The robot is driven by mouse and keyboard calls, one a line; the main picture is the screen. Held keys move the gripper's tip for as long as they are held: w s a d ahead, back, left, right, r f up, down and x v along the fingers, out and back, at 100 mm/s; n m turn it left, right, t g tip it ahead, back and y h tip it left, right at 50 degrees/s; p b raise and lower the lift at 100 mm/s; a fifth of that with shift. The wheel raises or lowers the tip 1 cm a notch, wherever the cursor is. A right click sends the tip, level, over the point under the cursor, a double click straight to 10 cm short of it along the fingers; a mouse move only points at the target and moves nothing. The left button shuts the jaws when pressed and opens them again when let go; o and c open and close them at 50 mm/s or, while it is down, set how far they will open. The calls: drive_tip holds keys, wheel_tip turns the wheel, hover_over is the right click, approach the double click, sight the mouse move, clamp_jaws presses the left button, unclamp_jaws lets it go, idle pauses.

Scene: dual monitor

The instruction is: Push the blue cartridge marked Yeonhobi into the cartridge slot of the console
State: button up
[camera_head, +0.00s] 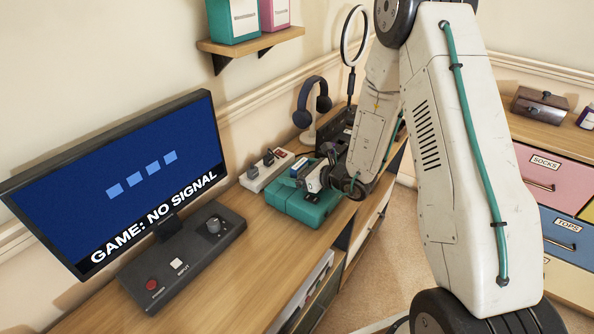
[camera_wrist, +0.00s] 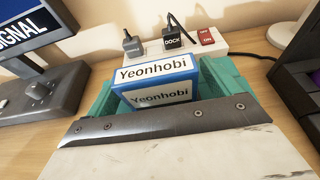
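The blue cartridge (camera_wrist: 155,83) shows up close in the wrist view, with white labels reading "Yeonhobi" on its top edge and its near face. It stands at the teal console (camera_wrist: 228,85), whose body shows on both sides of it. How deep it sits in the slot is hidden. A dark metal bar of my gripper (camera_wrist: 160,122) crosses in front of the cartridge's lower part. In the head view my gripper (camera_head: 313,178) is at the console (camera_head: 305,208), beside the small blue cartridge (camera_head: 299,169). The fingertips are not clear, so I cannot tell whether they grip it.
Headphones on a stand (camera_head: 310,105) are behind. Bare desk (camera_head: 250,240) lies in front of the console.

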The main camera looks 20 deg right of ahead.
drive_tip(key=v, duration=0.7)
drive_tip(key=shift+s+d+r, duration=0.15)
drive_tip(key=shift+s+d, duration=0.1)
drive_tip(key=shift+s, duration=0.05)
